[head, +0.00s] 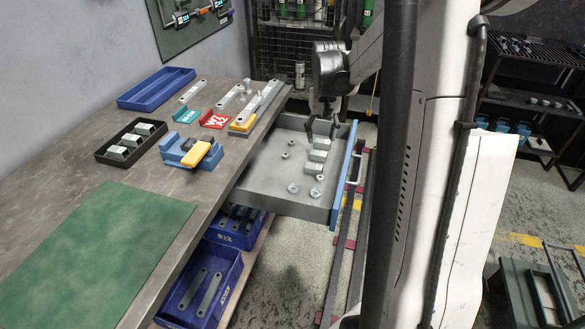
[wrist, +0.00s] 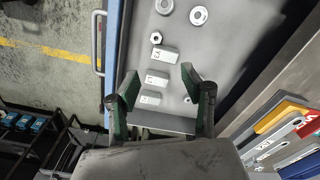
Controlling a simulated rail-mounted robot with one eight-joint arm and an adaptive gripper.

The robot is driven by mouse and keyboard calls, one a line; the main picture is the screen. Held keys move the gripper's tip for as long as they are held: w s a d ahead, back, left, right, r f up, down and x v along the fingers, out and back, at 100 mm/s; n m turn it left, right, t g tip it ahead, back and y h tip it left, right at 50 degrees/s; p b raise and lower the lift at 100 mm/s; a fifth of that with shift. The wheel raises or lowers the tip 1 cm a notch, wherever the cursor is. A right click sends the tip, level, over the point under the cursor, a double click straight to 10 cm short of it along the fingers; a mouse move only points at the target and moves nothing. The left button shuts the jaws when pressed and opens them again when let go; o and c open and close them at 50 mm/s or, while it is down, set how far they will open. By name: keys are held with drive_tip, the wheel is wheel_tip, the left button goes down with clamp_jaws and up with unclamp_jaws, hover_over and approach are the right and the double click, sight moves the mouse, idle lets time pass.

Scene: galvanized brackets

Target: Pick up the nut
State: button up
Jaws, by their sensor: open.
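Small metal nuts lie loose in an open grey drawer (head: 262,190). In the head view, one nut (head: 320,178) is in front of the row of blocks, and two small nut-like pieces (head: 291,142) (head: 285,155) lie left of it. My gripper (head: 322,121) hangs over the drawer's far end. In the wrist view, my gripper (wrist: 160,76) is open, above the labelled blocks (wrist: 156,78), with nothing held.
Two washers (head: 294,188) (head: 315,193) lie at the drawer's near end. The blue drawer front (head: 346,176) is on the right, the workbench (head: 88,175) on the left. On the bench are a blue-and-yellow clamp (head: 190,151) and trays.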

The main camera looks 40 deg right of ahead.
wheel_tip(320, 180, down, 3)
drive_tip(key=d, duration=0.2)
drive_tip(key=b, duration=0.2)
hover_over(320, 173)
drive_tip(key=f, duration=0.8)
drive_tip(key=shift+s+f, duration=0.2)
drive_tip(key=shift+s, duration=0.2)
drive_tip(key=shift+a+f+b, duration=0.2)
drive_tip(key=shift+f, duration=1.2)
drive_tip(key=shift+a+f+b, duration=0.15)
drive_tip(key=shift+f, duration=1.25)
clamp_jaws()
